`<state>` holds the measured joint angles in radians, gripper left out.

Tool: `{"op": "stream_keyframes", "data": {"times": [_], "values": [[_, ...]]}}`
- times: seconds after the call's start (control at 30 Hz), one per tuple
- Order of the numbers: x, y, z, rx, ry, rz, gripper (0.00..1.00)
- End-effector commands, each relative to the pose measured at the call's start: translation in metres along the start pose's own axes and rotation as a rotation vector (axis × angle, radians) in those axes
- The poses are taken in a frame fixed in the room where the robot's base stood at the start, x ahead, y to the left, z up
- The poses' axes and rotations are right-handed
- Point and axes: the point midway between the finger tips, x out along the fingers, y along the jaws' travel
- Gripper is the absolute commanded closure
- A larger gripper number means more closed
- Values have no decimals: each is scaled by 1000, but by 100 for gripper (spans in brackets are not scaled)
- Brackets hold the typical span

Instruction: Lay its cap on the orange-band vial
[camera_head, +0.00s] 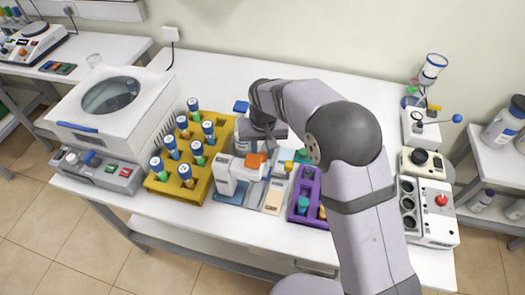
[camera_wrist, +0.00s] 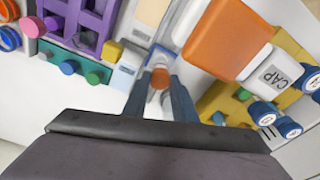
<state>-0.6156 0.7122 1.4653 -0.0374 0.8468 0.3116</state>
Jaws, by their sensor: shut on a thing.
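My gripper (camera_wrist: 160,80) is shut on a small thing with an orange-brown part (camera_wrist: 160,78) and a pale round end. I cannot tell for sure whether this is the orange-band vial or a part of it. In the head view my gripper (camera_head: 262,134) is over the middle of the bench, behind the white device with an orange top (camera_head: 256,160). That device, marked CAP, also shows in the wrist view (camera_wrist: 228,40), close beside my fingers. The arm hides much of the spot under the gripper. I cannot make out a separate loose cap.
A yellow rack (camera_head: 160,188) with several blue-capped vials stands left of the device. A purple rack (camera_head: 297,212) is to its right. A white centrifuge (camera_head: 70,112) is at the left, and a control box with a red knob (camera_head: 432,225) at the right.

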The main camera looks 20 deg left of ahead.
Motion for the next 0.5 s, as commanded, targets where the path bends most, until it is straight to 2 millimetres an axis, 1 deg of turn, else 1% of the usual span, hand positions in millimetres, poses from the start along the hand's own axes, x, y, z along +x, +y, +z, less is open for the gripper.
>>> {"op": "stream_keyframes", "data": {"times": [0.43,0.47,0.5], "values": [[0,0,0,0,0,0,96],[0,0,0,0,0,0,71],[0,0,0,0,0,0,61]]}}
